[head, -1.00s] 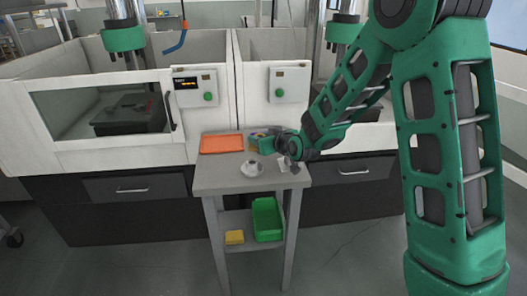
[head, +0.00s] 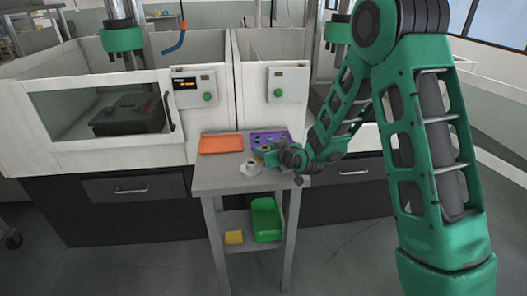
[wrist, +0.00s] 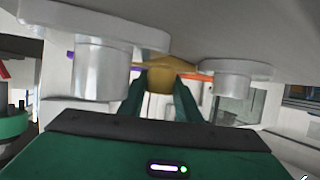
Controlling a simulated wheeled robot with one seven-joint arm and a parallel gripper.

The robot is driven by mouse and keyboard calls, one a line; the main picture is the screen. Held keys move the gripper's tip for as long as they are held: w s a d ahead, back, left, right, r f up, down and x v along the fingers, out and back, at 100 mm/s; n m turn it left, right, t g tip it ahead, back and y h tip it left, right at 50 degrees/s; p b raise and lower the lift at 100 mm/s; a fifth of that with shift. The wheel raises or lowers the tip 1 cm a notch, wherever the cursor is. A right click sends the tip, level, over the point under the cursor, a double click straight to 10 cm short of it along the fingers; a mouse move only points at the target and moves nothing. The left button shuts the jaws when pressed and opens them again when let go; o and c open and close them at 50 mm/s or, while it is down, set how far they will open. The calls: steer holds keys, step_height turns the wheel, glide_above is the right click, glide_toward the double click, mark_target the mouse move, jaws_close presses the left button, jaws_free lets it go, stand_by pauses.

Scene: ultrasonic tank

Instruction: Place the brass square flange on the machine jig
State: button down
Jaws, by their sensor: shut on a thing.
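My gripper (head: 262,152) is low over the right part of the small grey table. In the wrist view its two green fingers (wrist: 160,92) are shut on a brass-yellow piece (wrist: 159,76), which I take to be the brass square flange. Only part of the piece shows, so its shape is unclear; it also shows tiny in the head view. A purple plate with holes (head: 272,137) lies at the table's back right, just beyond my gripper. A dark block (head: 128,115) stands behind the window of the left machine. I cannot tell which is the machine jig.
An orange tray (head: 221,144) lies on the table's back left. A small white-and-grey object (head: 251,168) stands left of my gripper. A green bin (head: 266,218) and a yellow block (head: 234,237) are on the lower shelf. White machine walls rise behind the table.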

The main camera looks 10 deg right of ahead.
steer(key=c, duration=1.3)
jaws_free()
steer(key=shift+r, duration=0.1)
steer(key=v, duration=1.2)
